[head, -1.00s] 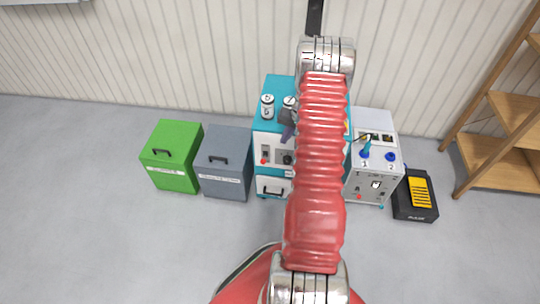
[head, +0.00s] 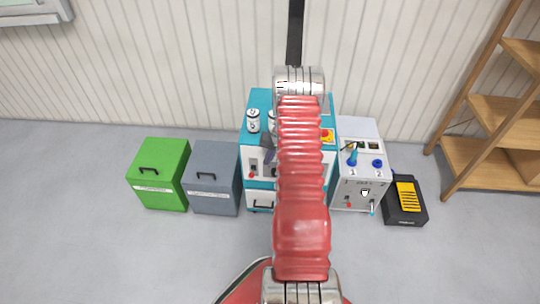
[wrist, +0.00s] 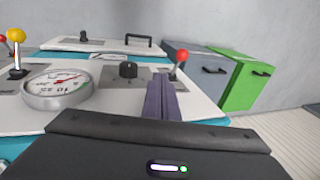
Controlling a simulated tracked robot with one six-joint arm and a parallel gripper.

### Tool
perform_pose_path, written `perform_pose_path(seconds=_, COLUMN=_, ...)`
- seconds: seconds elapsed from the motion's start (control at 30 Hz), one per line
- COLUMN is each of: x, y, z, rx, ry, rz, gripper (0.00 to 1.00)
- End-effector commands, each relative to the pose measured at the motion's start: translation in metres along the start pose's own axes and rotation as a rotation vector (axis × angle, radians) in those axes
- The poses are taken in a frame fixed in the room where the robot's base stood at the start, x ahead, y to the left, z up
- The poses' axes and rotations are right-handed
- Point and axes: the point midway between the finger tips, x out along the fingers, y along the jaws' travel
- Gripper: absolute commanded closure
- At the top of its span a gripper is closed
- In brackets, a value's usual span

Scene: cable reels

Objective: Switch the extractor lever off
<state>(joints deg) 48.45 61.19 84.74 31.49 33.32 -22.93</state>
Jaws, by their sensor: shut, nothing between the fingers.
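A teal and white machine (head: 257,98) stands against the wall, partly hidden by my red arm. A lever with a red ball (wrist: 181,56) rises from its panel in the wrist view; it also shows in the head view (head: 251,175). A yellow-ball lever (wrist: 16,36) stands at the left of the wrist view. I cannot read which lever is the extractor's. My gripper (wrist: 165,98) is shut and empty, its purple-grey fingers just in front of the red-ball lever. I cannot tell if they touch it. It is partly hidden in the head view (head: 268,152).
A round gauge (wrist: 56,86) and a black knob (wrist: 128,69) are close by on the panel. Green (head: 160,175) and grey (head: 213,178) bins stand left of the machine. A white control box (head: 358,190), a black and yellow tray (head: 405,203) and wooden shelves (head: 490,150) stand right.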

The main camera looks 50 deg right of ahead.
Motion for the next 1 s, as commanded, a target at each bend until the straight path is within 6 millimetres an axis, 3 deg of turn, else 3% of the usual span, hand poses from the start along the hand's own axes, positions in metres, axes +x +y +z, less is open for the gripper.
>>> perform_pose_path(seconds=0.27, x=0.038, y=0.000, z=0.001, rx=-0.002, ry=-0.002, rz=0.001, gripper=1.00)
perform_pose_path(seconds=0.5, x=0.055, y=-0.022, z=0.015, rx=-0.002, ry=-0.002, rz=0.000, gripper=1.00)
perform_pose_path(seconds=1.0, x=0.059, y=-0.027, z=0.018, rx=-0.002, ry=-0.001, rz=0.001, gripper=1.00)
